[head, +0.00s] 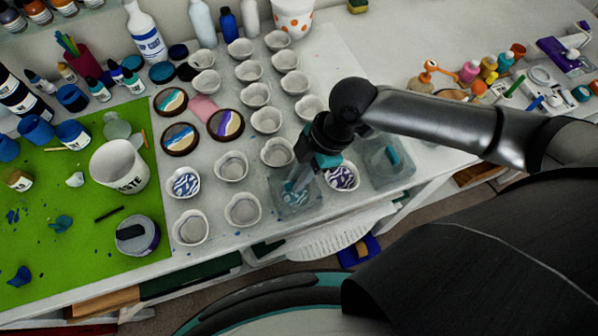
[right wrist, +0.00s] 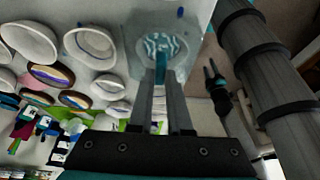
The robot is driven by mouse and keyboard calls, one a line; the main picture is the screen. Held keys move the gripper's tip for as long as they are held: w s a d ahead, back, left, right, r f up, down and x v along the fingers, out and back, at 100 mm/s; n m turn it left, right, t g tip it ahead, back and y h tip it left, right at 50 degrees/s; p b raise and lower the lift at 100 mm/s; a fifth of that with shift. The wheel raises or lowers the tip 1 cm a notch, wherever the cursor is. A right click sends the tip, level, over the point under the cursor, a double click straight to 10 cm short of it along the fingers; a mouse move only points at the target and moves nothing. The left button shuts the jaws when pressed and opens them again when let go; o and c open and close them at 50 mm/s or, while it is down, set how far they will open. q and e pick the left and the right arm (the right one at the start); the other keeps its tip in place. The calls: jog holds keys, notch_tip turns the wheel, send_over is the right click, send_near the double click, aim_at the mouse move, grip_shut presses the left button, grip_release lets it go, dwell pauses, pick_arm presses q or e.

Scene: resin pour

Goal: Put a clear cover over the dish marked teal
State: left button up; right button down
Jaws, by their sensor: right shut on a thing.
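My right gripper (head: 299,181) is shut on the teal handle of a clear cover (head: 283,207). In the right wrist view the gripper (right wrist: 160,85) points at this clear cover (right wrist: 185,62), with the handle between its fingers. A dish with teal and white swirls (right wrist: 160,46) shows through the cover, which is around or just above it. I cannot tell whether the cover's rim touches the table. A second clear cover (head: 378,174) with a teal handle stands to the right.
A dish with dark blue and white swirls (head: 342,178) stands close on the right of the held cover. Another patterned dish (head: 187,182) is to the left. Several empty white dishes (head: 242,210) fill the table's middle. The front table edge (head: 255,240) is close.

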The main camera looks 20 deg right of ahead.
dwell(0.3)
jog(key=c, duration=0.8)
grip_release()
jog(key=p+v, duration=0.1)
jog(key=v, duration=1.4)
jog(key=shift+d, duration=0.1)
jog(key=shift+s, duration=0.1)
